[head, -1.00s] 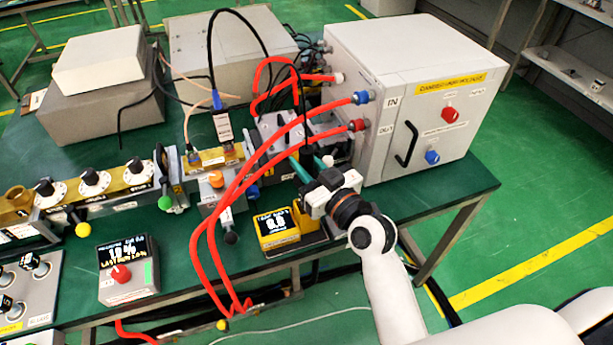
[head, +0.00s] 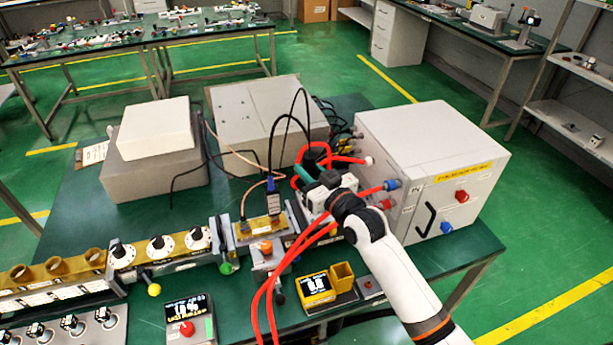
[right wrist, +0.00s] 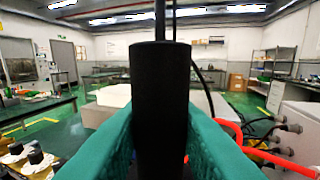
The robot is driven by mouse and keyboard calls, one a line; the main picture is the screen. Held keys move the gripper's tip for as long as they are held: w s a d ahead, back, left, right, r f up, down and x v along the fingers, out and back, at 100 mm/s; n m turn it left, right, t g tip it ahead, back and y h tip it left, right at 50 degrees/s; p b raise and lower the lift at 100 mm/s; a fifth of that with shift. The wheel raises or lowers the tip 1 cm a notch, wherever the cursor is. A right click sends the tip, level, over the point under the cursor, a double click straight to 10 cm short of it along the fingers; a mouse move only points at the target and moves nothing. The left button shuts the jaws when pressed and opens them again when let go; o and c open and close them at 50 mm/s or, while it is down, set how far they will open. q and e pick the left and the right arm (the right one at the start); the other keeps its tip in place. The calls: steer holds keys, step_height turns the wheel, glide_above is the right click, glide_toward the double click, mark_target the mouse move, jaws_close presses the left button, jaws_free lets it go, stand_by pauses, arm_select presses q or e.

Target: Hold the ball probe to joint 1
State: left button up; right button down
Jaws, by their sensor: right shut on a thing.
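My right gripper (head: 302,174), with teal fingers, is over the back part of the bench, left of the grey cabinet. In the right wrist view its fingers (right wrist: 160,140) are closed on both sides of an upright black cylinder (right wrist: 160,95) with a thin dark rod above it. This looks like the ball probe's handle; its ball tip is not visible. The waveguide run (head: 180,255), with brass sections and flanges, crosses the bench to the left of the gripper. I cannot read which joint is joint 1. My left gripper is not in view.
A yellow meter (head: 316,285) stands by an open yellow holder (head: 342,275) at the front edge. Red hoses (head: 268,290) loop in front of the waveguide and beside my arm. The grey cabinet (head: 430,165) stands right. Grey boxes (head: 265,120) stand at the back.

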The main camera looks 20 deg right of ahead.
steer(key=shift+f+b, duration=0.65)
steer(key=shift+b, duration=0.05)
steer(key=shift+d+f+b, duration=0.1)
steer(key=shift+f+b, duration=0.25)
steer(key=shift+f, duration=0.05)
step_height(320, 180, down, 7)
steer(key=b, duration=0.6)
steer(key=shift+b, duration=0.4)
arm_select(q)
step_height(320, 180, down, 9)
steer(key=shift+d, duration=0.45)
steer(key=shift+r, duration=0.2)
arm_select(e)
steer(key=shift+r, duration=0.2)
step_height(320, 180, up, 9)
steer(key=p, duration=0.9)
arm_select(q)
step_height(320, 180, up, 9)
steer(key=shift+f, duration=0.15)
arm_select(e)
steer(key=shift+f, duration=0.1)
